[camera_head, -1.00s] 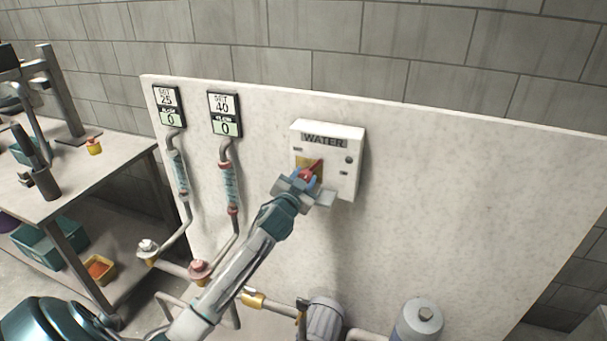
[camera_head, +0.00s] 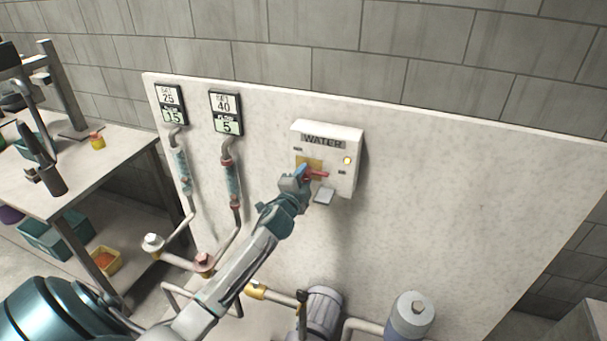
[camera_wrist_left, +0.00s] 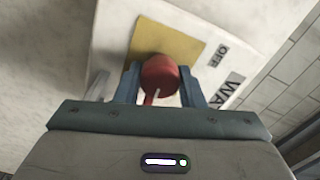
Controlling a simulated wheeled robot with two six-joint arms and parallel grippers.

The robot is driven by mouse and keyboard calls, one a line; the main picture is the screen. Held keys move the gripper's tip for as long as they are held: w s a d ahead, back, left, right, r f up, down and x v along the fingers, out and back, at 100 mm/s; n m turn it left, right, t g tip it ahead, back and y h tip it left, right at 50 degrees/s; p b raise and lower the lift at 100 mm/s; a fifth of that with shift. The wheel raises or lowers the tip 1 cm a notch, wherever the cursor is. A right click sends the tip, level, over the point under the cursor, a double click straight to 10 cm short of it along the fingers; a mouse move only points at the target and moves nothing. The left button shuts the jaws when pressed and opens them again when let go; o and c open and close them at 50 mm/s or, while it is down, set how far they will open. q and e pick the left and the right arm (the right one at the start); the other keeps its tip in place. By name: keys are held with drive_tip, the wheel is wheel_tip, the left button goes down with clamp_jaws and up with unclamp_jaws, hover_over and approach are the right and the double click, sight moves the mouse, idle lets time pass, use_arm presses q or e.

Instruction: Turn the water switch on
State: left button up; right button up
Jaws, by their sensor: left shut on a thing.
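The water switch box (camera_head: 325,141) is a white box labelled WATER on the pale panel. Its red handle (camera_head: 317,173) sits over a yellow plate and points to the right in the head view. A small lamp (camera_head: 347,160) on the box glows yellow. My left gripper (camera_head: 305,173) is at the box, shut on the red handle. In the left wrist view, the red knob end (camera_wrist_left: 160,76) lies between the two blue fingers (camera_wrist_left: 160,88), with the yellow plate (camera_wrist_left: 168,46) and the word OFF behind. My right gripper is not in view.
Two displays read 15 (camera_head: 172,115) and 5 (camera_head: 227,127) in their lower fields. Two flow tubes (camera_head: 181,172) and pipes with valves (camera_head: 204,262) stand left of my arm. A workbench (camera_head: 100,165) is at the left. The panel right of the box is clear.

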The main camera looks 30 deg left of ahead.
use_arm(q)
drive_tip(key=shift+m, duration=0.6)
drive_tip(key=o, duration=1)
drive_tip(key=b+v, duration=0.3)
drive_tip(key=v, duration=0.8)
drive_tip(key=shift+f, duration=0.1)
drive_tip(key=shift+w+a, duration=0.1)
